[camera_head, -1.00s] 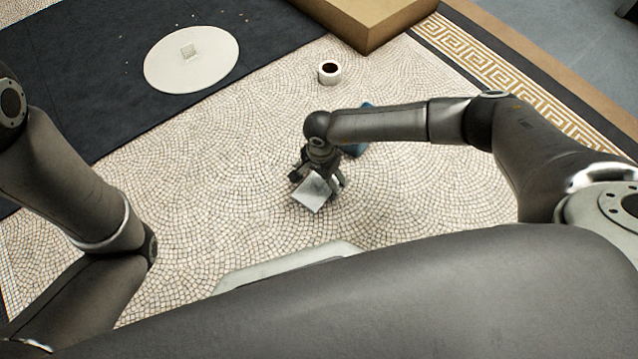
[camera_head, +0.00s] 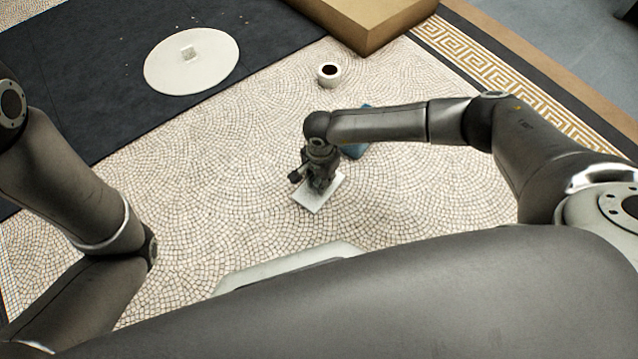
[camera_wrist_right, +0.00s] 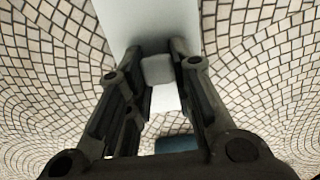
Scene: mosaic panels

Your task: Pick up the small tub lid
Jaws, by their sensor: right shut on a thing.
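The small tub lid (camera_head: 312,201) is a pale, flat square under my right gripper (camera_head: 322,187) in the head view. In the right wrist view the lid (camera_wrist_right: 150,22) stretches away beneath the fingers, with a small raised pale block on it. My right gripper (camera_wrist_right: 160,68) is shut on this raised block of the lid, one finger on each side. Whether the lid touches the mosaic floor I cannot tell. My left arm shows at the left edge of the head view, but its gripper is out of view.
A small white cup (camera_head: 329,75) stands behind my right arm. A blue object (camera_head: 357,149) is partly hidden by that arm. A cardboard box (camera_head: 375,30) stands at the back.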

